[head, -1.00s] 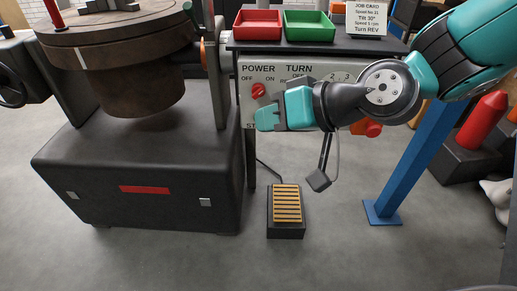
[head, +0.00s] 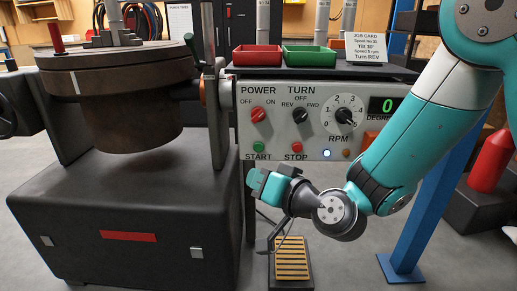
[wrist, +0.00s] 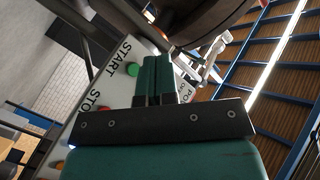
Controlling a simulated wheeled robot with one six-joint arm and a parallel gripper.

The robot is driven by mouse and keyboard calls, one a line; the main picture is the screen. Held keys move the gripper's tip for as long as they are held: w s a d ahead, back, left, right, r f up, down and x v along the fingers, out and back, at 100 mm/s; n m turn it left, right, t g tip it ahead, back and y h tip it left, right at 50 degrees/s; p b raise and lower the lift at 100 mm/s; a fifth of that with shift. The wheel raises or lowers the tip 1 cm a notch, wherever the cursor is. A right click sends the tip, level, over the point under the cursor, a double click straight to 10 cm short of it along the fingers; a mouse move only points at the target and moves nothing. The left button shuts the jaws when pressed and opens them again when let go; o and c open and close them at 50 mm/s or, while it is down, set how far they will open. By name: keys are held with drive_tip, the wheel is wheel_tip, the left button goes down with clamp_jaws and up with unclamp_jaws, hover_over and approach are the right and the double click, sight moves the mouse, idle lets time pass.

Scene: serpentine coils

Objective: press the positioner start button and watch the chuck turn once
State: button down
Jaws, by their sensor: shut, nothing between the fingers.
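The control panel (head: 275,130) faces me in the head view. Its green START button (head: 259,148) sits at the lower left; it also shows in the wrist view (wrist: 133,69), just left of my fingertips. My gripper (head: 254,179) is shut and empty, just below START in the head view. I cannot tell how far it is from the panel face. The red POWER knob (head: 258,115) and black TURN knob (head: 300,116) are above. A blue lamp (head: 327,153) is lit. The degree display (head: 386,106) reads 0. The round brown chuck (head: 120,75) stands at the left.
The red STOP button (head: 297,148) is right of START. A speed dial (head: 343,116) is at the panel's right. A slatted foot pedal (head: 291,262) lies on the floor below. Red and green trays (head: 309,55) and a job card (head: 363,48) stand on the shelf above.

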sight(258, 147)
drive_tip(key=shift+w+d+p, duration=0.15)
drive_tip(key=shift+w+p, duration=1.1)
drive_tip(key=shift+w, duration=2.9)
drive_tip(key=shift+w, duration=0.4)
